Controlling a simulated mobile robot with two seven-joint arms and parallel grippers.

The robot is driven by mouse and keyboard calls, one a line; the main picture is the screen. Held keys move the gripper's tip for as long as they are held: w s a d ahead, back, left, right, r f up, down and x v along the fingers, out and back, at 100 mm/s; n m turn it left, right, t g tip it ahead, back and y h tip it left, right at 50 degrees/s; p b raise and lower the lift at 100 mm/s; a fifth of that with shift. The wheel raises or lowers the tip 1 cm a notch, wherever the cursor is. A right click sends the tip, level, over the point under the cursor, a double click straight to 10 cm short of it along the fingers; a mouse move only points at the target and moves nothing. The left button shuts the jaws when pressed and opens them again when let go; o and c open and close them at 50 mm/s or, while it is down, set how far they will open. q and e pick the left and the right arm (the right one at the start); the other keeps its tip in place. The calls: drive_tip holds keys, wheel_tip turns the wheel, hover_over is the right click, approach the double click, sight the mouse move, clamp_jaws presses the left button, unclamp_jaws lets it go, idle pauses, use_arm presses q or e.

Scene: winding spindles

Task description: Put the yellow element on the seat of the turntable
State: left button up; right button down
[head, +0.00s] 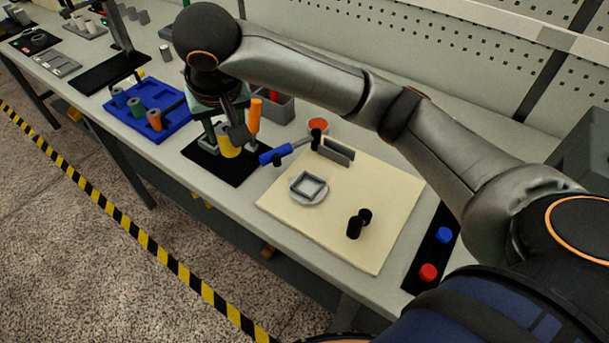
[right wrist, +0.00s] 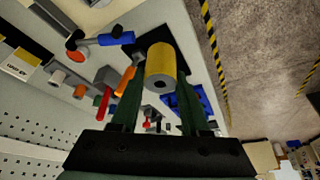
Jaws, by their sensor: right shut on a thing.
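The yellow element (head: 227,149) is a short cylinder with a hole in its end face. My right gripper (head: 223,138) is shut on it, over the black mat (head: 247,174) left of the cream board. In the right wrist view the yellow element (right wrist: 161,62) sits between the two green fingers of my right gripper (right wrist: 160,84). The turntable (head: 309,199) is a round grey disc on the cream board, with a square raised frame as its seat (head: 309,184). The seat looks empty and lies right of and nearer than the gripper. My left gripper is not in view.
A blue-handled tool (head: 275,154) lies between the black mat and the turntable. A grey upright plate (head: 338,150) and black posts (head: 355,226) stand on the cream board (head: 282,210). An orange upright piece (head: 254,116) is beside my gripper. A blue tray (head: 171,127) is left.

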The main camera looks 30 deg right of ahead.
drive_tip(key=s+d+f, duration=0.2)
drive_tip(key=d+f, duration=0.1)
drive_tip(key=d, duration=0.1)
drive_tip(key=s+d+f+b, duration=0.1)
drive_tip(key=s+d+f, duration=0.1)
drive_tip(key=d+f, duration=0.1)
drive_tip(key=s+d+f, duration=0.2)
drive_tip(key=d, duration=0.2)
drive_tip(key=shift+d+f, duration=0.35)
drive_tip(key=shift+f, duration=0.05)
drive_tip(key=shift+s+d+f, duration=0.1)
drive_tip(key=shift+d+f, duration=0.2)
drive_tip(key=shift+f, duration=0.1)
drive_tip(key=shift+f+b, duration=0.4)
drive_tip(key=shift+f, duration=1.2)
drive_tip(key=shift+s, duration=0.1)
drive_tip(key=shift+c, duration=2)
unclamp_jaws()
drive_tip(key=shift+f, duration=0.1)
drive_tip(key=p+v, duration=0.2)
drive_tip(key=v, duration=1)
